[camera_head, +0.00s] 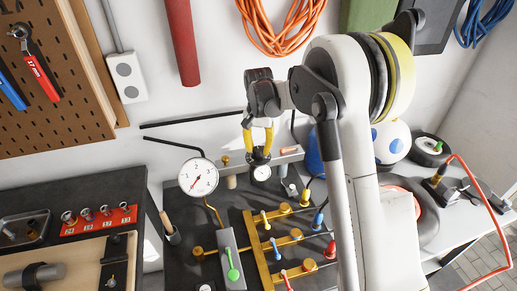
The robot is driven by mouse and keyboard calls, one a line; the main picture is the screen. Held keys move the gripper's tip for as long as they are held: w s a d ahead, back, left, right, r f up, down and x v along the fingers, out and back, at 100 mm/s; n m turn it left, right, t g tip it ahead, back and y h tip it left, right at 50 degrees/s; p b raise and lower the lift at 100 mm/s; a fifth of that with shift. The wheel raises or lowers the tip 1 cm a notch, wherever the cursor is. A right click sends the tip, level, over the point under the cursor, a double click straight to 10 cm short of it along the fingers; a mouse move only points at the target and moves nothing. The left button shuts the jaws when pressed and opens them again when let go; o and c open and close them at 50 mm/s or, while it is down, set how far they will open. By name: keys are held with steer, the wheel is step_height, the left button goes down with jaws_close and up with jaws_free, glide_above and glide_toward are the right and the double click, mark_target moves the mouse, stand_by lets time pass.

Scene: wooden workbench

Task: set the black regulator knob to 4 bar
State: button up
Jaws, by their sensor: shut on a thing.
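My gripper (258,138) points down from the arm at the middle of the camera_head view. Its yellow fingers are shut on the black regulator knob (258,157), which is mostly hidden between them. A small round gauge (261,173) sits just below the knob, and its reading is too small to make out. A larger white dial gauge (198,177) stands to the left on a brass pipe.
A brass manifold (262,262) with several coloured-handled valves stands in front of the knob. A green-handled lever (232,266) is left of it. A red socket tray (99,220) lies at the left. An orange hose (281,25) hangs on the wall behind.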

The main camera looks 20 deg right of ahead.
steer(key=o, duration=1.2)
